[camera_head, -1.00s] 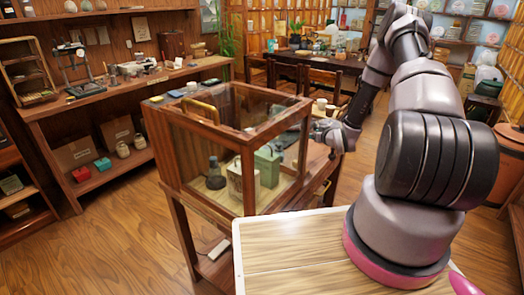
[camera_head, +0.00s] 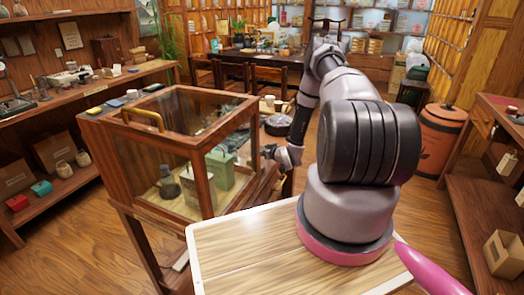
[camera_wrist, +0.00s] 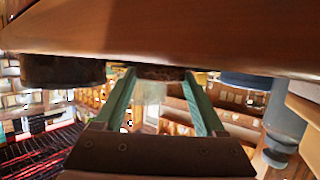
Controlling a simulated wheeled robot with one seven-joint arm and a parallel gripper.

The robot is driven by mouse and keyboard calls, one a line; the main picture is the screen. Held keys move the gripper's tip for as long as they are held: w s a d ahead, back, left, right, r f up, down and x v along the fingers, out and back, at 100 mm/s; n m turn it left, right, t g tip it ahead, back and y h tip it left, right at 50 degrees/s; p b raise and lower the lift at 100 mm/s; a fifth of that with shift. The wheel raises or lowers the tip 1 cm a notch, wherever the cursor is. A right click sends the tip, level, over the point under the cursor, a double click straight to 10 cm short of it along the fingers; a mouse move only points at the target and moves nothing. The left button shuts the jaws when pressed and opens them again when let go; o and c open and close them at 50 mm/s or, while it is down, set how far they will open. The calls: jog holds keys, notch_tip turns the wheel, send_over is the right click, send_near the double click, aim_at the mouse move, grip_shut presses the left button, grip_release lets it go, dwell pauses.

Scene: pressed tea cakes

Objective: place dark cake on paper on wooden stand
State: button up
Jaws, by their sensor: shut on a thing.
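My gripper (camera_head: 268,152) is partly hidden behind the glass case in the head view. In the wrist view my green-edged fingers (camera_wrist: 160,78) reach up to a brown, rough-edged thing (camera_wrist: 160,72), seen edge-on between their tips; it looks like the dark cake, but only a sliver shows. A second dark round thing (camera_wrist: 62,71) sits left of the fingers under a broad wooden surface (camera_wrist: 160,30). In the head view a dark round thing (camera_head: 278,122) lies on the table behind the case, just beyond my gripper. I cannot make out the wooden stand or its paper.
A blue-topped thing (camera_wrist: 245,80) is right of the fingers. An orange bin (camera_head: 440,138) and shelves stand at the right. Some floor is open before them.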

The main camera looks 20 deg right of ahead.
jog(key=shift+f, duration=0.2)
jog(key=o, duration=1.3)
jog(key=shift+r, duration=0.1)
